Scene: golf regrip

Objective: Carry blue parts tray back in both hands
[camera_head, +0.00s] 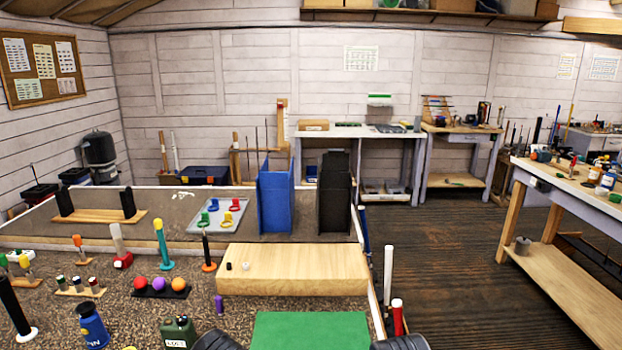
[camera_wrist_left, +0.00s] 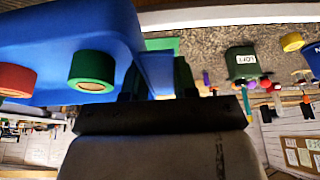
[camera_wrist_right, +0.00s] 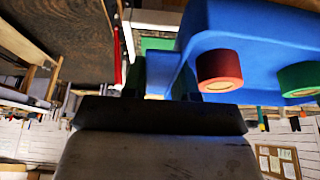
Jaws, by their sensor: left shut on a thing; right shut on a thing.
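The blue parts tray (camera_wrist_left: 60,45) fills the upper left of the left wrist view. It also shows at the upper right of the right wrist view (camera_wrist_right: 265,40). Red (camera_wrist_right: 219,70) and green (camera_wrist_left: 91,70) ring-shaped parts are seen with it. My left gripper (camera_wrist_left: 158,82) is shut on a blue tab at one end of the tray. My right gripper (camera_wrist_right: 171,82) is shut on a blue tab at the other end. The tray itself is below the head view, where only dark parts of my arms show at the bottom edge.
A green mat (camera_head: 310,330) lies at the front of the bench. Behind it are a wooden block (camera_head: 292,280), a blue upright bin (camera_head: 275,200) and a black one (camera_head: 335,200). A dark green can (camera_head: 180,333) and several small tools stand left. Open floor (camera_head: 455,240) lies right.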

